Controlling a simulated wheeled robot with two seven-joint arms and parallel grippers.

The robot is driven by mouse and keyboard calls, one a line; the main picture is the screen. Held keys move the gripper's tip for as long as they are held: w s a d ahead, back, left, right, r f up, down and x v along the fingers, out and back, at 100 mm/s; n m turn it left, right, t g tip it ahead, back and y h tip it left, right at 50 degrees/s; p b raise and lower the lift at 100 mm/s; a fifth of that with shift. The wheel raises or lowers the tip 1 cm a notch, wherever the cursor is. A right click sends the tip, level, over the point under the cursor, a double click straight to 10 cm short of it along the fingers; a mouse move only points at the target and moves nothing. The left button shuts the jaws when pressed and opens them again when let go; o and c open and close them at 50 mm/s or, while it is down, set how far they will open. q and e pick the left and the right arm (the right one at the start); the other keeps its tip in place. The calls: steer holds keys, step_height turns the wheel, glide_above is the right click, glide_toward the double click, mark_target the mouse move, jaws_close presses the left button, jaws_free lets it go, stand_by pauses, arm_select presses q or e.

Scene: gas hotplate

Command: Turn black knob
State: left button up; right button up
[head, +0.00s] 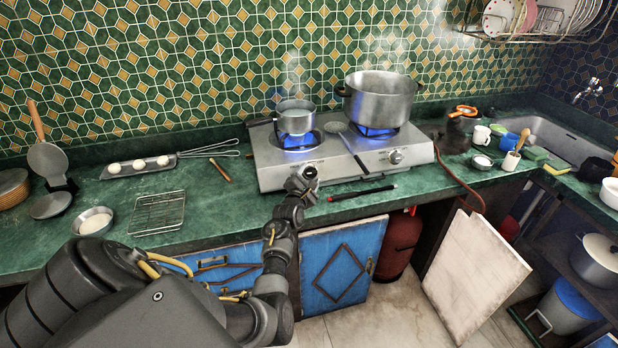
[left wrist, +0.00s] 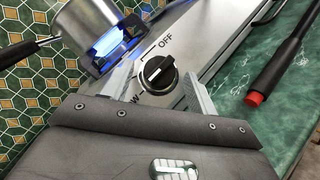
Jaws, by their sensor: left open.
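The black knob (left wrist: 158,75) is on the front panel of the silver gas hotplate (head: 280,175). In the left wrist view it has a light pointer mark, and the word OFF is printed above it. My left gripper (head: 306,177) is at the hotplate's front left, open, with its two fingers (left wrist: 161,82) on either side of the knob. I cannot tell whether the fingers touch it. In the head view my gripper largely covers this knob. A second knob (head: 396,156) sits on the right of the panel. My right gripper is not in view.
A small pot (head: 296,118) and a large pot (head: 381,101) stand over blue flames. A black rod with a red end (head: 362,193) lies in front of the hotplate; it also shows in the left wrist view (left wrist: 285,60). A wire rack (head: 158,213) lies left on the green counter.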

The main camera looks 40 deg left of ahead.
arm_select(q)
steer(key=shift+c, duration=0.2)
